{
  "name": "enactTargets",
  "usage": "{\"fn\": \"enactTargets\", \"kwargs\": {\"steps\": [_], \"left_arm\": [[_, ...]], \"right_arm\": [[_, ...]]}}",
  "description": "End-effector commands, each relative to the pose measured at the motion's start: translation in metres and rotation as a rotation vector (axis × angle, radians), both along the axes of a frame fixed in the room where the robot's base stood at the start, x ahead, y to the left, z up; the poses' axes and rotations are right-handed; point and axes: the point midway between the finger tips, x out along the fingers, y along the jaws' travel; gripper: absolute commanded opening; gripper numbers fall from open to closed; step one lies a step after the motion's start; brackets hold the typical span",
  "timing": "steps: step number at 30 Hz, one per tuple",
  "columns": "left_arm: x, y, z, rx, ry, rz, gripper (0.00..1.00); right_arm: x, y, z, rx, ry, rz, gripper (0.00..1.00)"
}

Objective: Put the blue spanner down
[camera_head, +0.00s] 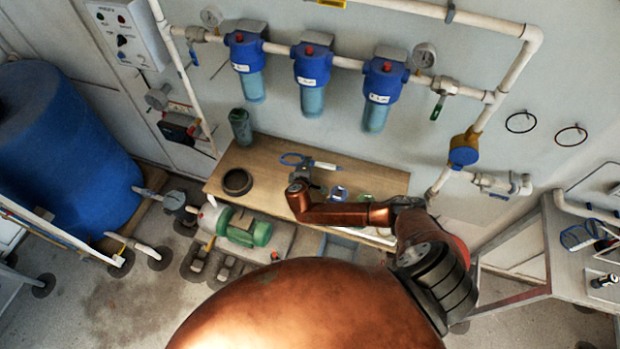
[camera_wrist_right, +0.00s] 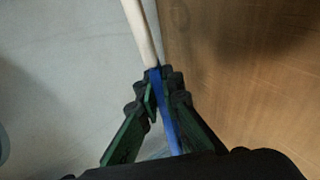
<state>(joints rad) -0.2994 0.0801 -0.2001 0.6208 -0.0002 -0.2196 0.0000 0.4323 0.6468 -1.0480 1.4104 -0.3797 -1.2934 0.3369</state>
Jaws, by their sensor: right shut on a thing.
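The blue spanner shows in the head view as a blue ring end (camera_head: 291,159) over the wooden bench (camera_head: 225,190), near its back edge by the wall. In the right wrist view a narrow blue part of the spanner (camera_wrist_right: 164,110) runs between the fingers. My right gripper (camera_wrist_right: 160,82) is shut on it; it also shows in the head view (camera_head: 308,172), foreshortened over the bench. The wooden surface fills the right of the wrist view, with a pale edge beside the fingertips. I cannot tell whether the spanner touches the bench. My left gripper is not in view.
A dark ring (camera_head: 237,182) and a dark green cup (camera_head: 240,126) stand left on the bench. A pale, rod-like item (camera_head: 326,166) lies near the spanner, and small round parts (camera_head: 339,192) lie to the right. Blue filter housings (camera_head: 312,75) hang above.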

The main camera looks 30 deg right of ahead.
Motion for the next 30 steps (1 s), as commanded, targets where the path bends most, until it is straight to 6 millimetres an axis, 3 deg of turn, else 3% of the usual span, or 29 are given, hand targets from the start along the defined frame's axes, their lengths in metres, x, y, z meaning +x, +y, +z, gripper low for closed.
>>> {"fn": "enactTargets", "kwargs": {"steps": [1, 4, 11, 21, 22, 27, 30], "left_arm": [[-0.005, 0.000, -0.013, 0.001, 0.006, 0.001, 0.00], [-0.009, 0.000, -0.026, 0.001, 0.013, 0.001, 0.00], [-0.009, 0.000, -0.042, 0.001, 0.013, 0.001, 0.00], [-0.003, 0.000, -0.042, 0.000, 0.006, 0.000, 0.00], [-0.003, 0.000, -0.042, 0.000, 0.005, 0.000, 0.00], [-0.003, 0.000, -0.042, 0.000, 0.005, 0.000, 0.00], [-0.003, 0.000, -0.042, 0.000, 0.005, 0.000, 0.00]], "right_arm": [[0.000, 0.000, -0.013, -0.001, 0.000, 0.000, 0.00], [0.000, -0.001, -0.026, -0.001, 0.000, -0.001, 0.00], [-0.001, -0.001, -0.050, 0.001, 0.000, -0.003, 0.00], [-0.001, -0.002, -0.051, 0.001, -0.001, -0.003, 0.00], [-0.001, -0.002, -0.052, 0.001, 0.000, -0.003, 0.07], [-0.001, -0.002, -0.052, 0.001, 0.000, -0.003, 0.18], [-0.001, -0.002, -0.052, 0.001, 0.000, -0.003, 0.18]]}}
